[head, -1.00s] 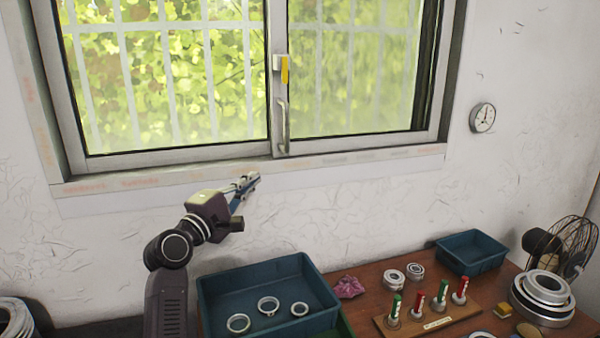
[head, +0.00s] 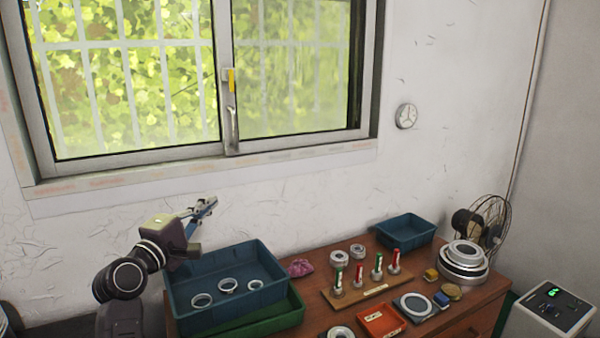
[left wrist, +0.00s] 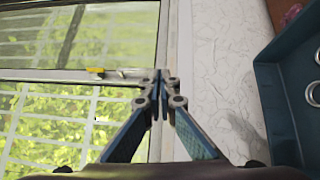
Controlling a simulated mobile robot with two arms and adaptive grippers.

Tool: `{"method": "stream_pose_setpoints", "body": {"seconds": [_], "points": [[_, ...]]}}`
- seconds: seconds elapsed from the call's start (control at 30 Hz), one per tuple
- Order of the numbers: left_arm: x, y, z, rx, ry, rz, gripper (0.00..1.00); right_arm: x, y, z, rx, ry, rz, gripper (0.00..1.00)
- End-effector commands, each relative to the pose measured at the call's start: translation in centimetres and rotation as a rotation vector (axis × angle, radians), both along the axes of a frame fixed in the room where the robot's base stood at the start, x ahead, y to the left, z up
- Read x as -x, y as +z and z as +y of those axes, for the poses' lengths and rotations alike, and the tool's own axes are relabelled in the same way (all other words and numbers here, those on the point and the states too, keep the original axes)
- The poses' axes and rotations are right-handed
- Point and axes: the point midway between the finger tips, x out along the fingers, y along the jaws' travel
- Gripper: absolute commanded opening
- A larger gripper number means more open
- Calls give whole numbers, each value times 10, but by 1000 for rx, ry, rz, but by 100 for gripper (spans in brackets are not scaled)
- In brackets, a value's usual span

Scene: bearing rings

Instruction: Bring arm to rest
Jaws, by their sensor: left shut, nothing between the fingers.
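My left gripper (head: 203,208) is raised above the back left of the blue bin in the head view, in front of the wall below the window. Its fingers are shut and hold nothing. In the left wrist view the closed fingertips (left wrist: 160,75) show against the window frame and wall. My right gripper is in neither view.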

Motion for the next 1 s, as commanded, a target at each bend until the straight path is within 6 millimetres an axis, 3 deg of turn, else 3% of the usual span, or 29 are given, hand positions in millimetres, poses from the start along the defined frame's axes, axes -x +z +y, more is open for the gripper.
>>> {"method": "stream_pose_setpoints", "body": {"seconds": [0.37,0.53,0.67,0.8,0.9,1.0], "points": [[39,-100,-15,-309,-20,123,0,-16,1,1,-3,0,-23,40],[79,-170,-23,-536,-64,215,0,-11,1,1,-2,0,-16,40],[137,-242,-29,-787,-144,315,0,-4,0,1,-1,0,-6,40],[218,-313,-30,-1074,-279,425,0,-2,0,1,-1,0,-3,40],[277,-348,-27,-1244,-389,489,0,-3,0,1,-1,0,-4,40],[325,-369,-24,-1370,-488,534,0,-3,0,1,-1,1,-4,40]]}}
